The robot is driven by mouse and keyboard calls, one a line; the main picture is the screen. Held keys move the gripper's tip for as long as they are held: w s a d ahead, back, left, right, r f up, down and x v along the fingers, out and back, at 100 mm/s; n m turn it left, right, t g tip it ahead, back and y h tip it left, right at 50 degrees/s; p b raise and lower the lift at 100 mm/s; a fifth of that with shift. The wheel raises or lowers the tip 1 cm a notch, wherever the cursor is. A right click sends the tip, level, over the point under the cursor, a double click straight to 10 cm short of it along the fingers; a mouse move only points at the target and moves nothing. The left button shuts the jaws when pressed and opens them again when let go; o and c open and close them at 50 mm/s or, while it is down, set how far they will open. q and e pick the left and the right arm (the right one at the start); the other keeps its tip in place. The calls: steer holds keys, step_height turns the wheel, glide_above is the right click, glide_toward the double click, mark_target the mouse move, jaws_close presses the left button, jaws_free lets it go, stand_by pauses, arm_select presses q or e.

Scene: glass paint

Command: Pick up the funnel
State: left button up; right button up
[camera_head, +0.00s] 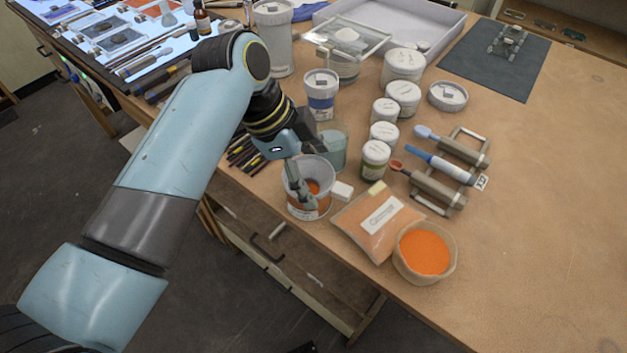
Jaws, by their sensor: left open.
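I cannot make out a funnel for certain. A small pale, cone-like item (168,14) stands at the top left on the lit panel, too small to identify. My left gripper (308,170) is open above the front edge of the table. One grey finger reaches down over the mouth of a clear jar (311,207) with orange powder inside; I cannot tell whether it touches the jar. My left arm and gripper hide part of the table behind them. My right gripper is not in view.
A bag of orange powder (364,232) and a bowl of orange powder (425,252) lie right of the jar. Several white-lidded jars (384,137) stand behind. A rack (436,190) holds tools.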

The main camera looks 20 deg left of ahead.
arm_select(q)
steer(key=shift+x, duration=0.85)
steer(key=c, duration=0.8)
